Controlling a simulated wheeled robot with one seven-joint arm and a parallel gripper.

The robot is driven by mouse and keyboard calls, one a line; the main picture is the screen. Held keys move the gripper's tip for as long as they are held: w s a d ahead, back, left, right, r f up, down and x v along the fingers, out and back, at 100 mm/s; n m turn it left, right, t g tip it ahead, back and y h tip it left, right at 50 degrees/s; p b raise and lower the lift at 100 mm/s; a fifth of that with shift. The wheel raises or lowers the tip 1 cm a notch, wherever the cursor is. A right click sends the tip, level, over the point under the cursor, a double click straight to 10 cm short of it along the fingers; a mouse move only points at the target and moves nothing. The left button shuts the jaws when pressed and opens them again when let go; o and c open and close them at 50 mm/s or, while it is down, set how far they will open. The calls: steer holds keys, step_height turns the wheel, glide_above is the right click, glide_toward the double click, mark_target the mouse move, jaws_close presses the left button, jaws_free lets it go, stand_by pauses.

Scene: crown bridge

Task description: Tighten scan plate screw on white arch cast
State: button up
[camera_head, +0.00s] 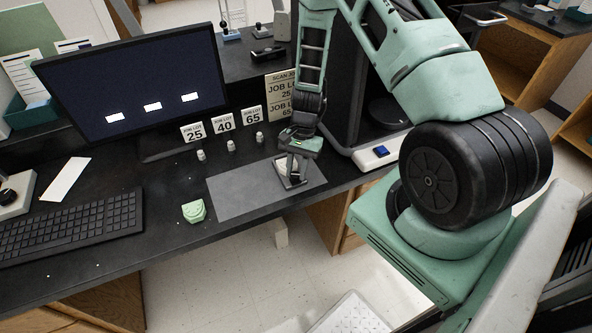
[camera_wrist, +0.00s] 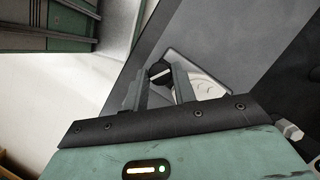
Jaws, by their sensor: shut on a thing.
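The white arch cast (camera_wrist: 210,87) sits on the grey scan plate (camera_wrist: 187,61), just right of my fingers in the wrist view. The scan plate also shows in the head view (camera_head: 291,185), where my gripper largely hides the cast. The screw (camera_wrist: 160,71) has a round black head with a white slot line. My gripper (camera_head: 293,178) points down over the plate. In the wrist view its fingertips (camera_wrist: 163,78) are shut on the screw head, one on each side. The screw's lower part is hidden.
A grey mat (camera_head: 240,192) lies under the plate on the black bench (camera_head: 165,185). A pale green cast (camera_head: 194,211) stands left of the mat. Small white pieces (camera_head: 201,155) stand before the numbered cards (camera_head: 223,122). A monitor (camera_head: 135,85) and keyboard (camera_head: 75,227) are left.

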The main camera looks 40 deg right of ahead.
steer(key=shift+m+t+b, duration=0.3)
steer(key=shift+m, duration=0.5)
steer(key=o, duration=1)
steer(key=n+p, duration=0.1)
steer(key=n, duration=0.1)
steer(key=n+g+p, duration=0.1)
steer(key=n, duration=0.1)
steer(key=shift+w+a+r+n+h+p, duration=0.2)
steer(key=shift+n+h+p, duration=0.1)
steer(key=shift+n+h, duration=0.1)
steer(key=shift+d+n+g, duration=0.15)
steer(key=shift+n+g, duration=0.25)
steer(key=shift+n, duration=0.1)
steer(key=b+v, duration=0.3)
steer(key=v, duration=1.4)
